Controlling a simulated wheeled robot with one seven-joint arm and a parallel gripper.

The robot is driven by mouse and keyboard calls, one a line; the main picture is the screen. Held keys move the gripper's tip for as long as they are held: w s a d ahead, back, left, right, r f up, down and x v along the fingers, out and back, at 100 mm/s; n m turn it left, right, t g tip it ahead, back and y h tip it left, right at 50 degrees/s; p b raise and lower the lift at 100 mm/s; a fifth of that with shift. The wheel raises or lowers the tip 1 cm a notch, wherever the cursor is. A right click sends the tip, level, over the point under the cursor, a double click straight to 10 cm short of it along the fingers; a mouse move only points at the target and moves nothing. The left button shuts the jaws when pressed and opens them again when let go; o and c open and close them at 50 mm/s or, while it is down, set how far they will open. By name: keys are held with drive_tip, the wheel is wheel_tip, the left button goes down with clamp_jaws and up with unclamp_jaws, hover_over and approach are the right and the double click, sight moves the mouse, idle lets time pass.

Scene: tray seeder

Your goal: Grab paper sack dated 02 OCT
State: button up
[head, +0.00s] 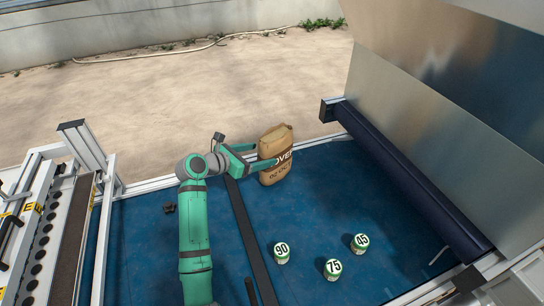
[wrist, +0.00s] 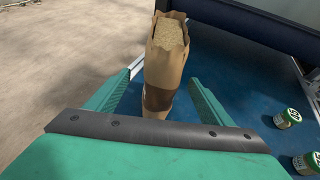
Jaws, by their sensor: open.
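A brown paper sack (head: 276,152) stands upright on the blue table surface, near its back edge. Its dark band carries partly hidden lettering and the date "02 OCT" below. My green gripper (head: 260,156) is open at the sack, one finger behind it and one across its front. In the wrist view the sack (wrist: 165,62) shows its open top filled with pale grain. It stands between and beyond the spread fingers of my gripper (wrist: 161,85). I cannot tell whether either finger touches it.
Three small round tins marked 90 (head: 281,253), 75 (head: 332,269) and 45 (head: 359,243) stand toward the front of the blue table (head: 320,200). A dark roller (head: 410,180) runs along the right. A dark strip (head: 249,235) crosses the table.

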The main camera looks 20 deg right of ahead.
drive_tip(key=shift+x, duration=4.2)
drive_tip(key=shift+s+d, duration=0.1)
drive_tip(key=shift+s, duration=0.05)
drive_tip(key=c, duration=1.4)
drive_tip(key=shift+r, duration=0.15)
drive_tip(key=c, duration=0.4)
drive_tip(key=shift+r, duration=0.1)
